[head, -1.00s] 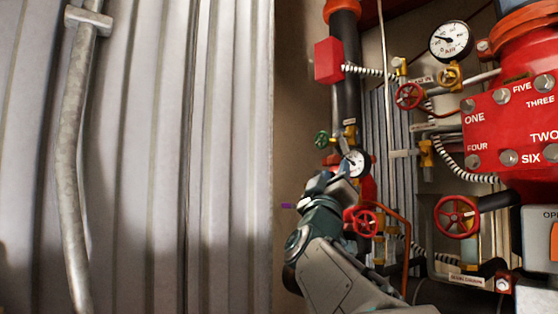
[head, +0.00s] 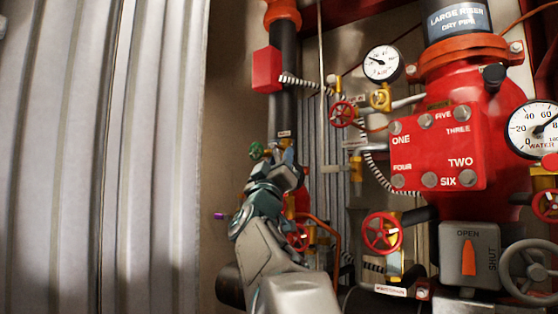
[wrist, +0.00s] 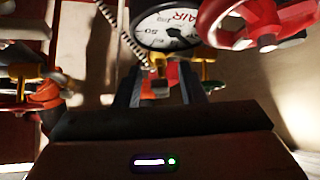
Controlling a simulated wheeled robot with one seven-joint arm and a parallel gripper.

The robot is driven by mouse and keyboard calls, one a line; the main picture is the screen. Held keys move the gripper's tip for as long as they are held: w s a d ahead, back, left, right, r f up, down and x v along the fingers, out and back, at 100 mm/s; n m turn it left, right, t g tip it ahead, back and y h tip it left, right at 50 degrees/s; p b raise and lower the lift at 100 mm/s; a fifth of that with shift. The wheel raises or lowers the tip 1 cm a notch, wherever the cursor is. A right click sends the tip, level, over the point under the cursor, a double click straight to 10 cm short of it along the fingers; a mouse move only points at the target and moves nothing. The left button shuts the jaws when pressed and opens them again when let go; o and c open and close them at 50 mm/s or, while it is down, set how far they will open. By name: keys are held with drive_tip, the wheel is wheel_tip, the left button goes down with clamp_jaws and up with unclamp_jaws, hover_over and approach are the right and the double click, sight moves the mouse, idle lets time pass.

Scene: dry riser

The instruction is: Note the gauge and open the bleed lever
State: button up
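In the wrist view, a round white gauge (wrist: 168,22) marked AIR is cut by the top edge; its full reading cannot be made out. My gripper (wrist: 160,82) points at it from below. Its two dark fingers stand apart. I cannot tell for certain which fitting is the bleed lever.
A red handwheel (wrist: 255,20) is close at upper right in the wrist view. The red riser (head: 440,145), a white gauge (head: 382,63), a WATER gauge (head: 535,128) and another red handwheel (head: 382,233) crowd the right. A corrugated wall (head: 100,150) fills the left.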

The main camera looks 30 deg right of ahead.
clamp_jaws()
drive_tip(key=shift+w, duration=0.1)
drive_tip(key=m+g+h, duration=0.1)
drive_tip(key=m, duration=0.1)
drive_tip(key=m+g+h, duration=0.1)
drive_tip(key=shift+w+a+f+m+g+h, duration=0.15)
drive_tip(key=shift+w+m+g+h, duration=0.15)
drive_tip(key=shift+m, duration=0.1)
drive_tip(key=shift+w+a+m+g+h, duration=0.15)
drive_tip(key=shift+m+g+h, duration=0.5)
drive_tip(key=shift+m+g, duration=0.8)
drive_tip(key=shift+w+d+m+g+h, duration=0.1)
drive_tip(key=shift+m+g+h, duration=0.55)
drive_tip(key=shift+m+g, duration=0.8)
unclamp_jaws()
drive_tip(key=shift+t, duration=0.6)
